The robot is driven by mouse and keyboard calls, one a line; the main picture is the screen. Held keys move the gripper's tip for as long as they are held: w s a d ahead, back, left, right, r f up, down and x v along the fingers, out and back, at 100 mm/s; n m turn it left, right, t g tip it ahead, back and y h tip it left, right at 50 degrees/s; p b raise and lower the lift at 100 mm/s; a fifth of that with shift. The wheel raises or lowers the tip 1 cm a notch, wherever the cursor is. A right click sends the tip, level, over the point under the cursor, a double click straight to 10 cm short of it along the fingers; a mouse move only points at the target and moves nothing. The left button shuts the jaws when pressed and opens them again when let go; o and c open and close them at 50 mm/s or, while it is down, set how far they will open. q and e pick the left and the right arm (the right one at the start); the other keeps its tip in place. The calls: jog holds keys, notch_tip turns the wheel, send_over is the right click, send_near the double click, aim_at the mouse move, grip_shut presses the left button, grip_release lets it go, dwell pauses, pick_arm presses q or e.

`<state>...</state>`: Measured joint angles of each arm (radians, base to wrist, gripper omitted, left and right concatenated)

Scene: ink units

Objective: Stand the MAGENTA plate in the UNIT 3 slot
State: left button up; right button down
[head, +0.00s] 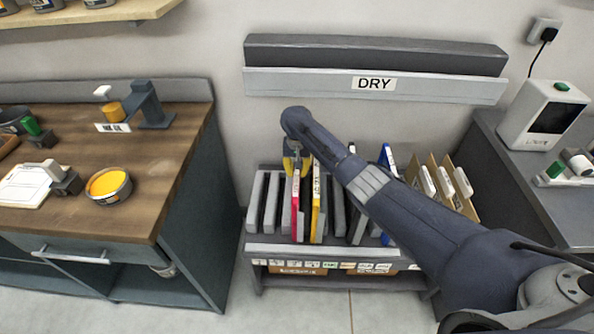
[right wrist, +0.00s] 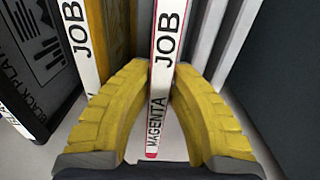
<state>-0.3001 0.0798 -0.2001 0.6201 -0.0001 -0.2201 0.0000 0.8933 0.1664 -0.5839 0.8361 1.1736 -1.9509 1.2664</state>
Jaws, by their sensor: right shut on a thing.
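My right gripper (head: 296,166) reaches down to the slotted rack (head: 262,247) below the DRY sign. It is shut on the magenta plate (head: 296,208), whose red-edged white spine reads JOB MAGENTA in the right wrist view (right wrist: 164,68). The yellow fingers (right wrist: 162,98) press on both sides of this spine. The plate stands upright among the grey dividers. I cannot tell which unit slot it is in, as the small labels (head: 300,264) on the rack front are unreadable. My left gripper is not in view.
A yellow plate (head: 316,206) stands close beside the magenta one. A blue-edged plate (head: 387,160) and several brown boards (head: 455,186) stand further right, partly behind my right arm. A black plate (right wrist: 38,65) shows in the right wrist view. A wooden bench (head: 150,185) stands left.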

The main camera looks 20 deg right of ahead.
jog(key=shift+f, duration=0.2)
jog(key=c, duration=1.3)
grip_release()
jog(key=shift+r, duration=0.1)
notch_tip(320, 180, up, 12)
jog(key=shift+f, duration=0.1)
jog(key=shift+r, duration=2.5)
jog(key=shift+a+f, duration=0.1)
